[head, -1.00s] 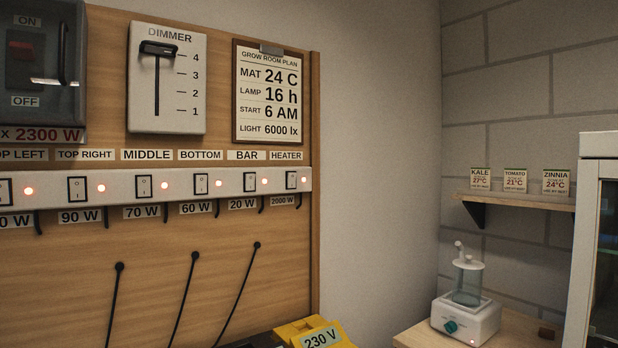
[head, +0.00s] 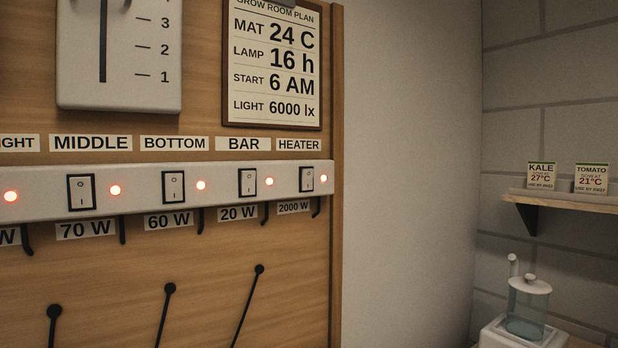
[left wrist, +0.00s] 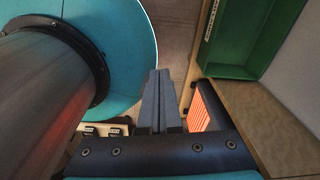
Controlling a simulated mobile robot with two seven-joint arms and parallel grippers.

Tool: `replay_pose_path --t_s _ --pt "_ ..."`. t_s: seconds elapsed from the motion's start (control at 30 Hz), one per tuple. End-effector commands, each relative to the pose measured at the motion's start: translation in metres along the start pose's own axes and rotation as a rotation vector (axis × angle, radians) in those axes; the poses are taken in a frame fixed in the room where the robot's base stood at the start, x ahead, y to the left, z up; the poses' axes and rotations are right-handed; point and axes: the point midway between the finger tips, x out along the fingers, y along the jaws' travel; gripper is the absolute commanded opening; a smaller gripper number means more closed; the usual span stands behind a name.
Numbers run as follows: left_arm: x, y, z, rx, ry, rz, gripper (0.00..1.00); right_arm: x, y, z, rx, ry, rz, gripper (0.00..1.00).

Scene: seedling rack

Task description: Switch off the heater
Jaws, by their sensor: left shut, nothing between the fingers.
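The switch under the HEATER label (head: 298,145) is a small black-framed white rocker (head: 307,179) at the right end of the white switch strip. The red lamp (head: 323,178) beside it is lit, and a 2000 W tag (head: 293,207) hangs below. No gripper shows in the head view. In the left wrist view my left gripper (left wrist: 158,78) is shut and empty, with its fingers pointing away. Right of it an orange-glowing slatted panel (left wrist: 203,112) shows, which may be the heater. My right gripper is not in view.
Similar switches with lit red lamps sit left of the heater switch, under BAR (head: 248,182), BOTTOM (head: 173,187) and MIDDLE (head: 81,192). The bare wall lies to the right. A green crate (left wrist: 238,30) shows in the left wrist view.

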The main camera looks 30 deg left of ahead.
Motion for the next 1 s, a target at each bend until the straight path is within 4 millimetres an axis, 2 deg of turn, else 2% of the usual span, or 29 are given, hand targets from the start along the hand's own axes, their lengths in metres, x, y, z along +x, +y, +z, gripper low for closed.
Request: replay_pose_path --t_s 0.07,0.17,0.27,0.37,0.5,0.67,0.87,0.97,1.0 --pt "-0.003 -0.001 -0.003 0.001 0.002 -0.001 0.0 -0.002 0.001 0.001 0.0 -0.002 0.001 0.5" --pt "-0.014 -0.004 -0.018 0.006 0.015 -0.005 0.0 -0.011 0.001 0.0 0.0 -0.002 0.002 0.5" --pt "-0.038 -0.009 -0.045 0.015 0.037 -0.013 0.0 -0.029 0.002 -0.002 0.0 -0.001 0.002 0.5" --pt "-0.074 -0.015 -0.082 0.029 0.065 -0.026 0.0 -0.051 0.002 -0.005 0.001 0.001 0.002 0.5" --pt "-0.135 -0.023 -0.131 0.049 0.101 -0.047 0.0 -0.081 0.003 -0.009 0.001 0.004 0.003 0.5" --pt "-0.213 -0.033 -0.18 0.068 0.142 -0.075 0.0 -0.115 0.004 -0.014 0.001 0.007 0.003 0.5" --pt "-0.325 -0.041 -0.228 0.086 0.195 -0.114 0.0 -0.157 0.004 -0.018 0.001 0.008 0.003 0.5" --pt "-0.387 -0.046 -0.246 0.097 0.225 -0.138 0.0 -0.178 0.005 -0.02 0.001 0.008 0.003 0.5" --pt "-0.412 -0.05 -0.254 0.108 0.241 -0.156 0.0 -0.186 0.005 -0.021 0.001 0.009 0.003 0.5"
